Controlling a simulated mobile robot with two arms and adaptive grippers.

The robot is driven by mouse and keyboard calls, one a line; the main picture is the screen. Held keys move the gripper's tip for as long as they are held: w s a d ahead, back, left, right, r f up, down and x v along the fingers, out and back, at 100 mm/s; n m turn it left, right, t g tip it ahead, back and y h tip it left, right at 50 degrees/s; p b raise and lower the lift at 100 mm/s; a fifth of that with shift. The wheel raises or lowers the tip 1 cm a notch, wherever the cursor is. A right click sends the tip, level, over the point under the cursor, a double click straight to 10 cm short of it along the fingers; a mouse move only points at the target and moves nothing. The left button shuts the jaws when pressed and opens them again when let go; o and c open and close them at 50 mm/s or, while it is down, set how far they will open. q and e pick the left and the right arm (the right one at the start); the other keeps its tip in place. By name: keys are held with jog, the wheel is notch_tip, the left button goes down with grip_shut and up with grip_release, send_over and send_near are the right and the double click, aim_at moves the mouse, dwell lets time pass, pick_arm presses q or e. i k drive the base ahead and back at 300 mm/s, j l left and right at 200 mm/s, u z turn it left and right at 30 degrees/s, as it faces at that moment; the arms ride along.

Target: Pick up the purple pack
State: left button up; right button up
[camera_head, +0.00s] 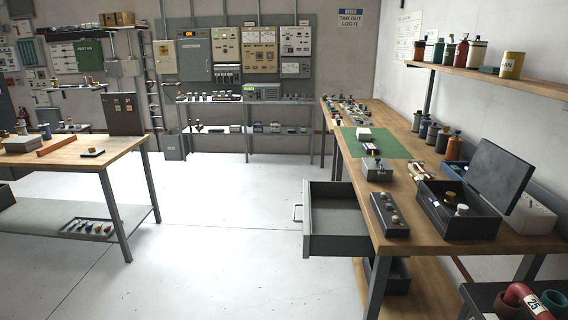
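A small flat item with purple and pale parts (371,147), which looks like the purple pack, lies on the green mat (396,146) on the right-hand workbench. It is small in the view, so its details are hard to tell. A white box (364,134) is just behind it, and a grey metal box (377,169) stands in front of it. Neither of my grippers shows in the view.
The right-hand workbench (425,231) has an open drawer (336,226) jutting into the floor space. An open black case (458,219) and a dark block with knobs (389,214) stand at its near end. Another wooden table (62,158) is at left. Clear pale floor (228,228) lies between them.

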aim_at(368, 148)
jog(key=i+j+u, duration=0.35)
jog(key=i, duration=0.8)
jog(key=i+l+u, duration=0.15)
jog(key=i+u, duration=0.15)
jog(key=i, duration=0.85)
jog(key=i+z, duration=0.15)
jog(key=z, duration=0.25)
jog(key=i+z, duration=0.1)
jog(key=z, duration=0.3)
jog(key=i+j+z, duration=0.1)
jog(key=z, duration=0.3)
jog(key=i+j+z, duration=0.15)
jog(key=z, duration=0.25)
jog(key=j+z, duration=0.15)
jog(key=z, duration=0.25)
jog(key=i, duration=0.05)
